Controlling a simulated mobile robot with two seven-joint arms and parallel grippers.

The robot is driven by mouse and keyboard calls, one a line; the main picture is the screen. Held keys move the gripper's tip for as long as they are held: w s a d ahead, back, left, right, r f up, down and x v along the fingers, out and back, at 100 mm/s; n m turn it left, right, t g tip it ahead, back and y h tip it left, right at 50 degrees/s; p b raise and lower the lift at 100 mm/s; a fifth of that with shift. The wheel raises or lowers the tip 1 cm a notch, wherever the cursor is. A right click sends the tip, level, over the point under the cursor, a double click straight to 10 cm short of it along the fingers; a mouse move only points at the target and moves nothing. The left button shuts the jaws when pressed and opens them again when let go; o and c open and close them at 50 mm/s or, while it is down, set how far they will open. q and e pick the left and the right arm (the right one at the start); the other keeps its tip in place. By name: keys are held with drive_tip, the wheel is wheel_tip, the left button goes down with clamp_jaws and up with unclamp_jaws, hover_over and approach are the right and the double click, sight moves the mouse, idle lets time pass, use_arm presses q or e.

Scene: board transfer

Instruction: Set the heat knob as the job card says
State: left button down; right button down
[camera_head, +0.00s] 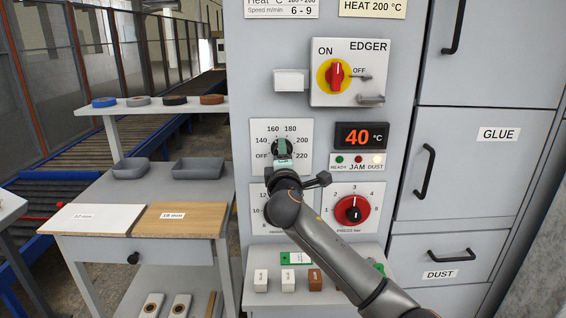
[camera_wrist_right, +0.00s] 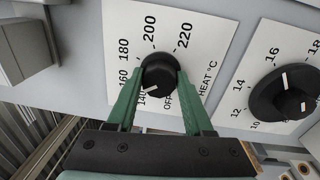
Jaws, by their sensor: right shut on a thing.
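The heat knob (camera_head: 281,148) is a black knob on a white plate marked OFF, 140, 160, 180, 200 and 220. My right gripper (camera_head: 283,163) is in front of it. In the right wrist view, the green fingers of the right gripper (camera_wrist_right: 160,82) are shut on the sides of the heat knob (camera_wrist_right: 158,70). The knob's white mark points near 140. A cream card (camera_head: 373,8) at the top reads HEAT 200 °C. The red display (camera_head: 361,136) reads 40 °C. My left gripper is not in view.
A white plate (camera_head: 282,8) gives heat and speed ranges. The red EDGER switch (camera_head: 337,76) is above right. The speed knob (camera_wrist_right: 283,95) is beside the heat knob, and the red pressure knob (camera_head: 352,210) is lower right.

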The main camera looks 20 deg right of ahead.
use_arm(q)
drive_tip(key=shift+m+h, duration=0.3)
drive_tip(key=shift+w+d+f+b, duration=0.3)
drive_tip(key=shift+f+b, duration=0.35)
drive_tip(key=shift+b, duration=0.45)
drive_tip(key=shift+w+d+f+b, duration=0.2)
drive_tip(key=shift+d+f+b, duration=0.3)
drive_tip(key=shift+b, duration=0.55)
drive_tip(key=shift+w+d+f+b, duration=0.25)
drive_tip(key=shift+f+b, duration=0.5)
drive_tip(key=shift+b, duration=0.35)
use_arm(e)
drive_tip(key=shift+r+m+g+h, duration=0.15)
drive_tip(key=shift+m+h, duration=0.1)
drive_tip(key=shift+m, duration=3.3)
drive_tip(key=shift+r+m+g+h, duration=0.1)
drive_tip(key=shift+m+h, duration=0.1)
drive_tip(key=shift+m, duration=3.3)
drive_tip(key=shift+r+m+g+h, duration=0.15)
drive_tip(key=shift+m+h, duration=0.1)
drive_tip(key=shift+m, duration=3.3)
drive_tip(key=c, duration=0.6)
unclamp_jaws()
drive_tip(key=o, duration=0.3)
drive_tip(key=shift+w+a+f, duration=0.1)
drive_tip(key=shift+w+f, duration=0.05)
drive_tip(key=shift+f, duration=0.1)
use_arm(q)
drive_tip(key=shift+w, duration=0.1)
